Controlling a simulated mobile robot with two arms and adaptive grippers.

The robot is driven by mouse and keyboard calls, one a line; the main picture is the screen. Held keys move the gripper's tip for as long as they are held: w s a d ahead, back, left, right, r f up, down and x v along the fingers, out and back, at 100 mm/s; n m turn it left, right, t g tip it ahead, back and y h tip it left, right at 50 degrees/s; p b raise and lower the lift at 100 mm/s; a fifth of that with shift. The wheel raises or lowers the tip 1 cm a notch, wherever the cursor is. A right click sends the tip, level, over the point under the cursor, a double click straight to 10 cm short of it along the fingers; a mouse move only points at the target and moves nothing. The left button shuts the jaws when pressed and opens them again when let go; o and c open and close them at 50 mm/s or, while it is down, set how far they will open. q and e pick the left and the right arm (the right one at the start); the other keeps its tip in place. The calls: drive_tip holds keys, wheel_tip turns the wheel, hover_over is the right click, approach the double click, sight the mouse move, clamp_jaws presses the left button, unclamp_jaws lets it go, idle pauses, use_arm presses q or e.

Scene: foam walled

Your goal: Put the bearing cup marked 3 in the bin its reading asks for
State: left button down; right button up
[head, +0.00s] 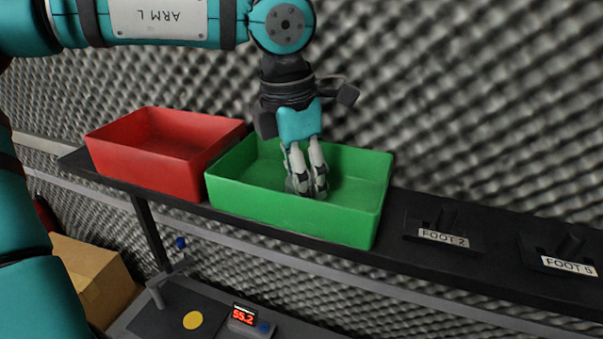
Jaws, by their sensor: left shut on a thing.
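My left gripper (307,190) reaches down over the green bin (285,214), with its fingertips inside the bin's walls. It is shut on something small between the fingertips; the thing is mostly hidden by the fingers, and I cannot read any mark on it. The red bin (148,168) stands to the left of the green bin on the same dark shelf and looks empty. A small meter (249,321) at the bottom shows a red reading that looks like 55.2. My right gripper is not in view.
Dark holders labelled FOOT 2 (443,238) and FOOT 3 (569,265) sit on the shelf to the right. Below are a dark plate with a yellow disc (193,320) and a cardboard box (92,280). A foam wall (480,100) stands behind.

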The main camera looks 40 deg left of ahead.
use_arm(q)
drive_tip(key=c, duration=1.1)
unclamp_jaws()
drive_tip(key=o, duration=0.4)
drive_tip(key=shift+w, duration=0.1)
drive_tip(key=shift+r, duration=0.25)
drive_tip(key=r, duration=0.3)
drive_tip(key=s+r+b, duration=0.1)
drive_tip(key=r, duration=0.3)
drive_tip(key=r+b, duration=0.1)
drive_tip(key=r, duration=0.3)
drive_tip(key=shift+s+a+r, duration=0.2)
drive_tip(key=shift+s+a, duration=0.05)
drive_tip(key=shift+s, duration=0.05)
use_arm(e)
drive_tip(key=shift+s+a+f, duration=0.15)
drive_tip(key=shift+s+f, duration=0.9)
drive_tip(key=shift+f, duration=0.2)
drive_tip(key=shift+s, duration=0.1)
